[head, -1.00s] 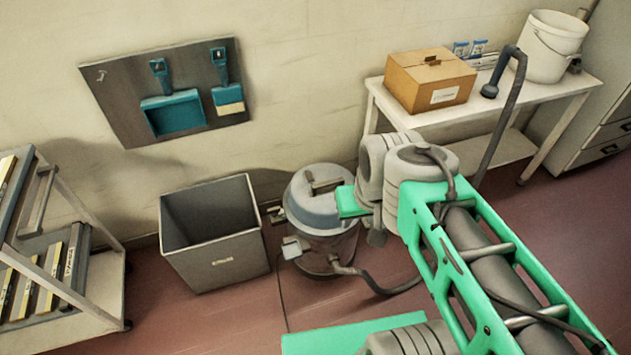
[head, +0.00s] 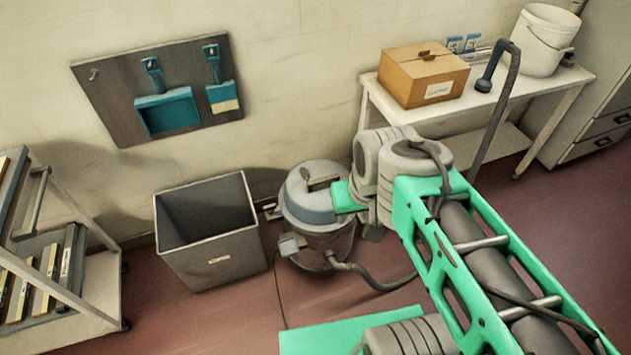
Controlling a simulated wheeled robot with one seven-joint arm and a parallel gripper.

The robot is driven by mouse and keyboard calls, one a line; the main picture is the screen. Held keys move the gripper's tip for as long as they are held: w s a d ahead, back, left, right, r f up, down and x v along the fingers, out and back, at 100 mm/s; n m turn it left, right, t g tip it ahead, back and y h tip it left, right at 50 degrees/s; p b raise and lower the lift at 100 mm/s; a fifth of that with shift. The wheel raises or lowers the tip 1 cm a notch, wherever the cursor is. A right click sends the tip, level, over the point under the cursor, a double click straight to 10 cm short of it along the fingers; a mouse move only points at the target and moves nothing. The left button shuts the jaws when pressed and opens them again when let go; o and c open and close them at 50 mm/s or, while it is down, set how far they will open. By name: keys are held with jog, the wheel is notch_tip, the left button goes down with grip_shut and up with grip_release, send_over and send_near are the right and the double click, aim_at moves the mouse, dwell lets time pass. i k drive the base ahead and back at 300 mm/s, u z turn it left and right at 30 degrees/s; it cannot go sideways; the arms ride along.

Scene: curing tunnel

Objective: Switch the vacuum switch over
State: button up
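The vacuum (head: 312,212) is a round grey canister with a blue-grey lid band, standing on the floor near the wall. A handle and a small dark knob show on its lid. A small pale box (head: 291,246) sits at its left side, and I cannot tell whether this box or the knob is the switch. The switch position is too small to read. My arm reaches in from the lower right, and its far end covers the vacuum's right edge. My gripper's fingers do not show.
A grey bin (head: 212,258) stands just left of the vacuum. A hose (head: 378,285) curves along the floor to the right. A white table (head: 545,100) holds a cardboard box (head: 424,82) and a white bucket (head: 541,42). A rack (head: 95,285) stands at the left.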

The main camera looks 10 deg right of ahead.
aim_at(304, 172)
jog(key=k, duration=0.6)
jog(key=z, duration=0.25)
jog(key=i, duration=1.5)
jog(key=u, duration=0.6)
